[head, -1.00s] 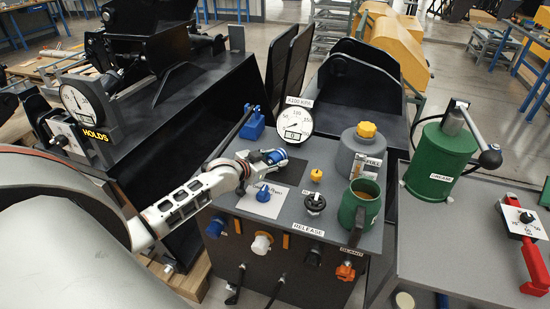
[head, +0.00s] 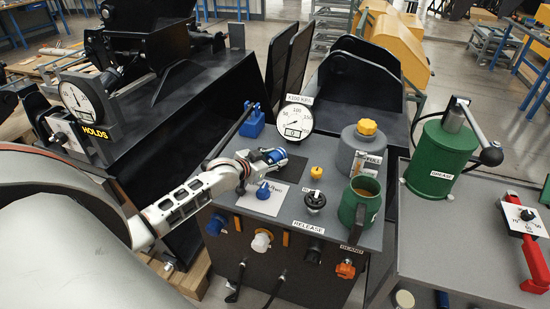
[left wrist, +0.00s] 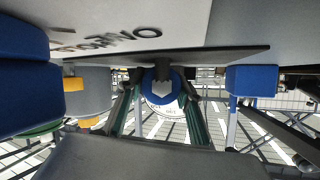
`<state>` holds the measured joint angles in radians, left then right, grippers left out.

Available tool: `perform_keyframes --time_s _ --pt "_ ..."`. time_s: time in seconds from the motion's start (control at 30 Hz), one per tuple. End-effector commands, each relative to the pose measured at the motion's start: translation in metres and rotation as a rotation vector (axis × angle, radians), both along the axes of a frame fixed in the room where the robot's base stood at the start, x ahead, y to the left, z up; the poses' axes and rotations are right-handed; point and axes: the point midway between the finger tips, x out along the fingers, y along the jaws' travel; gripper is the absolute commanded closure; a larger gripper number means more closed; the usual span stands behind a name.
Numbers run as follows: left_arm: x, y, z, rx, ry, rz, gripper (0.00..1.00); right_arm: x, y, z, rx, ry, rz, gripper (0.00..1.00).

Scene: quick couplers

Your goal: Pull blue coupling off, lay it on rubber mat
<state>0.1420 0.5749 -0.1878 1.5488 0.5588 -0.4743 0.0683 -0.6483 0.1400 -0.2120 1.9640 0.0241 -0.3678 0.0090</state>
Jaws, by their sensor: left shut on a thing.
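My left gripper (head: 256,164) reaches in from the left over the grey cabinet top and is shut on a blue coupling (head: 273,155). In the left wrist view the blue coupling (left wrist: 175,82) shows between the two dark fingers. The dark rubber mat (head: 291,170) lies flat on the cabinet top, right by the gripper and coupling. It cannot be told whether the coupling touches the mat. My right gripper is not in view.
A blue knob (head: 263,190) stands on a white sheet in front of the gripper. A round gauge (head: 293,119) and a blue block (head: 252,121) stand behind. A yellow knob (head: 316,172), black knob (head: 315,201) and green mug (head: 359,206) stand to the right.

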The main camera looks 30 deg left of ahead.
Motion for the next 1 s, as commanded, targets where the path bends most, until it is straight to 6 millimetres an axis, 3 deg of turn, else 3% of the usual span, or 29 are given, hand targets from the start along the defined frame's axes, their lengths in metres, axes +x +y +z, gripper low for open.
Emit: perform_keyframes --time_s 0.03,0.07,0.1,0.57,1.0 --pt "0.000 0.000 -0.001 0.000 -0.001 0.000 0.91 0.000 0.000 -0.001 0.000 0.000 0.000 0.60" --pt "0.000 0.000 0.000 0.000 -0.002 0.000 0.57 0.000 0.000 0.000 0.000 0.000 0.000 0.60" --pt "0.000 0.000 0.000 0.000 -0.002 0.000 0.47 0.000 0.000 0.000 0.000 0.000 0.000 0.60" --pt "-0.005 0.000 0.001 0.000 0.000 -0.001 0.46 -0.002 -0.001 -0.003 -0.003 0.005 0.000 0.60" --pt "-0.074 0.006 0.028 0.001 0.000 -0.002 0.46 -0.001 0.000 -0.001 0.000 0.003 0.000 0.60"
